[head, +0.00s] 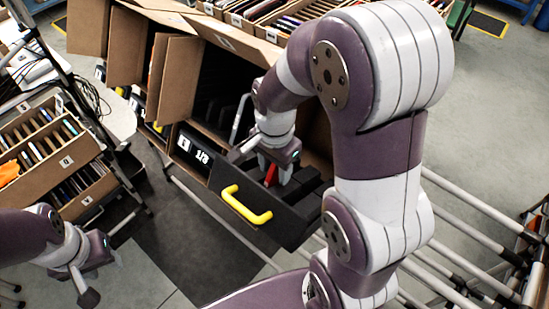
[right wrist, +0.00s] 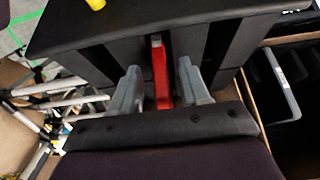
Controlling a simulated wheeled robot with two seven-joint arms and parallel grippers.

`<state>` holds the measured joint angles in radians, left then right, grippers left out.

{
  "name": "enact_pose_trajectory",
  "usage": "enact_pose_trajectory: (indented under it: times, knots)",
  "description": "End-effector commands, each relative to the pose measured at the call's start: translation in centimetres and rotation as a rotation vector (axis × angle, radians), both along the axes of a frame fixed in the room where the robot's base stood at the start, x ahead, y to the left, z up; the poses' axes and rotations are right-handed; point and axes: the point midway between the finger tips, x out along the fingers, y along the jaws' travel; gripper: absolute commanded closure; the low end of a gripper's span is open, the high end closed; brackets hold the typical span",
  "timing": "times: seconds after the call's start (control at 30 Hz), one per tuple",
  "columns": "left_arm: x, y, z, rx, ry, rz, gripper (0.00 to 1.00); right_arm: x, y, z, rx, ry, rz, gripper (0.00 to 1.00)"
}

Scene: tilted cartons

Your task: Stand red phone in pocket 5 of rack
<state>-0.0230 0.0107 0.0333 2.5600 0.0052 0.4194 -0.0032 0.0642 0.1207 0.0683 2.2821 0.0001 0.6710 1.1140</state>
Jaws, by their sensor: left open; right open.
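The red phone (head: 271,175) stands on edge among black dividers in a black box with a yellow handle, which looks like the rack (head: 285,228). In the right wrist view the phone (right wrist: 161,75) is a narrow red strip between my right gripper's two grey fingers. My right gripper (head: 276,163) is open and reaches down into the box around the phone; it also shows in the right wrist view (right wrist: 160,88). The fingers look apart from the phone. I cannot tell which pocket the phone is in. My left gripper (head: 88,285) is open and empty at the lower left, far from the box.
Tilted cardboard cartons (head: 180,70) stand behind the box, with flaps open. A dark bin labelled 1/8 (head: 190,145) is beside it. Cartons of thin items (head: 45,140) sit at left. Metal rails (head: 470,215) run at right. The dark floor mat (head: 185,235) is clear.

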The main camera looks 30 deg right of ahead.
Motion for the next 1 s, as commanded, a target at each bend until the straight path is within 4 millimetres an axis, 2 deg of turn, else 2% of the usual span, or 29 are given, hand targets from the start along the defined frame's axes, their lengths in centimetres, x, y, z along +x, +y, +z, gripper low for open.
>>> enact_pose_trajectory:
  times: [0.1,0.23,0.27,0.33,0.37,0.4,0.57,1.0]
  knots:
    - [0.0,0.0,0.0,0.000,0.000,0.000,0.58,0.0,0.0,0.0,0.000,0.000,0.000,0.54]
    - [0.0,0.0,0.0,0.000,0.000,0.000,0.58,0.0,0.0,0.0,0.000,0.000,0.000,0.97]
    - [0.0,0.0,0.0,0.000,0.000,0.000,0.58,0.0,0.0,0.0,0.000,0.000,0.000,1.00]
    - [0.0,0.0,0.0,0.000,0.000,0.000,0.58,0.0,0.0,0.0,0.000,0.000,0.000,1.00]
    - [0.0,0.0,0.0,0.000,0.000,0.000,0.58,0.0,0.0,0.0,0.000,0.000,0.000,0.90]
    - [0.0,0.0,0.0,0.000,0.000,0.000,0.58,0.0,0.0,0.0,0.000,-0.001,0.000,1.00]
    - [0.0,0.0,0.3,0.000,0.000,0.000,0.58,0.1,-0.1,0.3,0.000,-0.001,-0.001,1.00]
    - [0.0,0.0,3.5,0.000,0.000,0.000,0.58,0.7,-1.6,3.7,-0.001,-0.001,0.000,1.00]
